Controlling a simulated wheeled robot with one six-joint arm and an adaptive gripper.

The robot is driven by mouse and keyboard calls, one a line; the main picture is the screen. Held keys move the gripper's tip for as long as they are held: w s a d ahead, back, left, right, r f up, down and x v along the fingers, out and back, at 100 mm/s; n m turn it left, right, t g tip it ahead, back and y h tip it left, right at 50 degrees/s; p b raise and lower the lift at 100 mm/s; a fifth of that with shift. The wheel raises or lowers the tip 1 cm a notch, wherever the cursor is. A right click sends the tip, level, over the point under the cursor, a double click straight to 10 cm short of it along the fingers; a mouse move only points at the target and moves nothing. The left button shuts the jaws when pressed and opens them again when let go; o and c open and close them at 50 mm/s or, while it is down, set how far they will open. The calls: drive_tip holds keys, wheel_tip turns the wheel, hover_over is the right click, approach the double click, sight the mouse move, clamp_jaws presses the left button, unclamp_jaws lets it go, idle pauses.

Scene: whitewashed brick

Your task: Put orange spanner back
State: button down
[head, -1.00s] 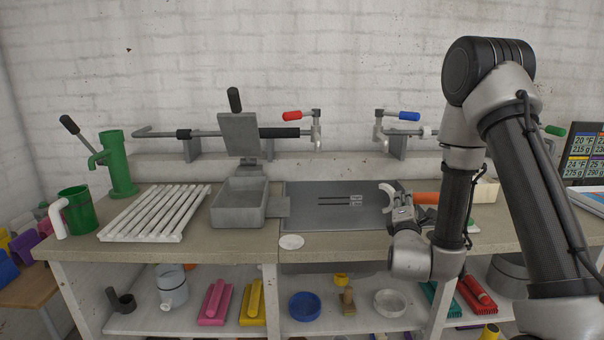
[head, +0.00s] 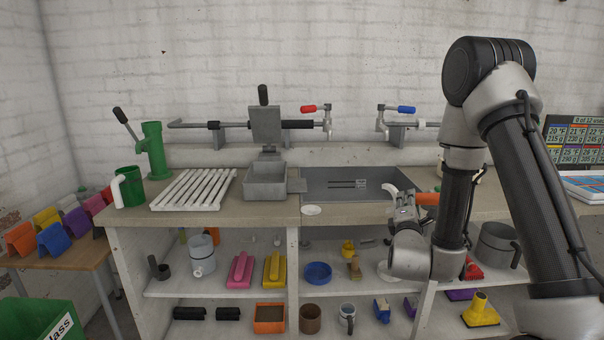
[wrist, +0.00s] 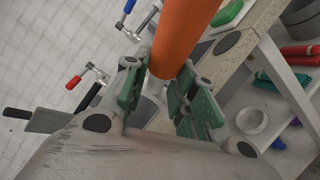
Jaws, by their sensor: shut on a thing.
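My gripper (head: 405,212) is shut on the orange spanner (head: 428,199), whose orange handle sticks out to the right in the head view. In the wrist view the thick orange handle (wrist: 185,35) runs upward from between the green-padded fingers (wrist: 160,95). A pale curved piece at the left of the gripper looks like the spanner's head, partly hidden by the fingers. The spanner is held in front of the bench, near the dark grey panel (head: 320,195), which carries two dark marks with small labels.
The bench (head: 230,216) holds a white slatted rack (head: 195,190), a grey box (head: 265,182), a green press (head: 154,150) and a green mug (head: 129,188). Red (head: 308,109) and blue (head: 406,110) handled taps stand behind. Shelves below are filled. A side table (head: 60,258) and green bin (head: 38,320) stand left.

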sight(424, 201)
drive_tip(key=d+h, duration=0.1)
drive_tip(key=d+m+g+h, duration=0.1)
drive_tip(key=d, duration=0.1)
drive_tip(key=w+d+m+h, duration=0.1)
drive_tip(key=d, duration=0.1)
drive_tip(key=shift+g+h, duration=0.3)
drive_tip(key=shift+g, duration=0.1)
drive_tip(key=d+f+m+g+h, duration=0.3)
drive_tip(key=h, duration=0.1)
drive_tip(key=s+a+f+m+g+h, duration=0.1)
drive_tip(key=s+a+f, duration=0.2)
drive_tip(key=a+f, duration=0.5)
drive_tip(key=shift+a+f+g, duration=0.3)
drive_tip(key=shift+f, duration=0.5)
